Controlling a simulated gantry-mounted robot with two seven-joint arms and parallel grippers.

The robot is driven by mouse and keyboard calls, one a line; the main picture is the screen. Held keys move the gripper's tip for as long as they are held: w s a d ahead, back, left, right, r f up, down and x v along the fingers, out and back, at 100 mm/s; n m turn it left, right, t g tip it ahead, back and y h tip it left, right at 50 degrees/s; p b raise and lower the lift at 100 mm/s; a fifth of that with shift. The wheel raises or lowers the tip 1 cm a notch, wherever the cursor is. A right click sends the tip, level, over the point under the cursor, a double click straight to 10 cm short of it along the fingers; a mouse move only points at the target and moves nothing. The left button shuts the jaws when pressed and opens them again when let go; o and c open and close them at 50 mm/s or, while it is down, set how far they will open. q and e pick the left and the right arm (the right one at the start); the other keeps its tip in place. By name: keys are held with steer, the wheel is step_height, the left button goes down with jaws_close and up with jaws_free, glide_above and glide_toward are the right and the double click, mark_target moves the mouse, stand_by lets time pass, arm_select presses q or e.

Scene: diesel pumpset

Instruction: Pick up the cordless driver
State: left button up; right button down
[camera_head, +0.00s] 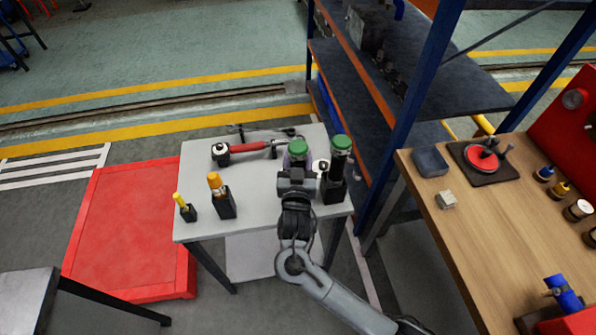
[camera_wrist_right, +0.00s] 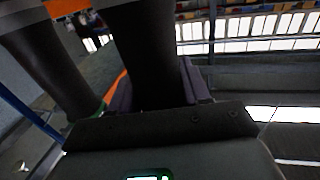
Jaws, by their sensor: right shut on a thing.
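My right gripper (camera_head: 297,167) is over the right part of the grey-white table. It is shut on what appears to be the cordless driver, a dark cylindrical tool with a green top (camera_head: 298,147). In the right wrist view, the dark body (camera_wrist_right: 148,45) stands between the purple finger pads. My arm hides the lower part of this tool in the head view, so I cannot tell whether it is clear of its stand. My left gripper is not in view.
A similar green-topped tool (camera_head: 340,143) stands in a black holder close on the right. Yellow- and orange-handled tools (camera_head: 215,182) stand left. A blue-posted shelf (camera_head: 410,90) and wooden bench (camera_head: 440,220) are right.

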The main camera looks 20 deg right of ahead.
steer(key=shift+r, duration=0.2)
steer(key=shift+r, duration=0.25)
step_height(320, 180, up, 17)
steer(key=p, duration=0.4)
steer(key=shift+r, duration=0.15)
steer(key=c, duration=1.1)
jaws_free()
steer(key=shift+c, duration=0.2)
jaws_close()
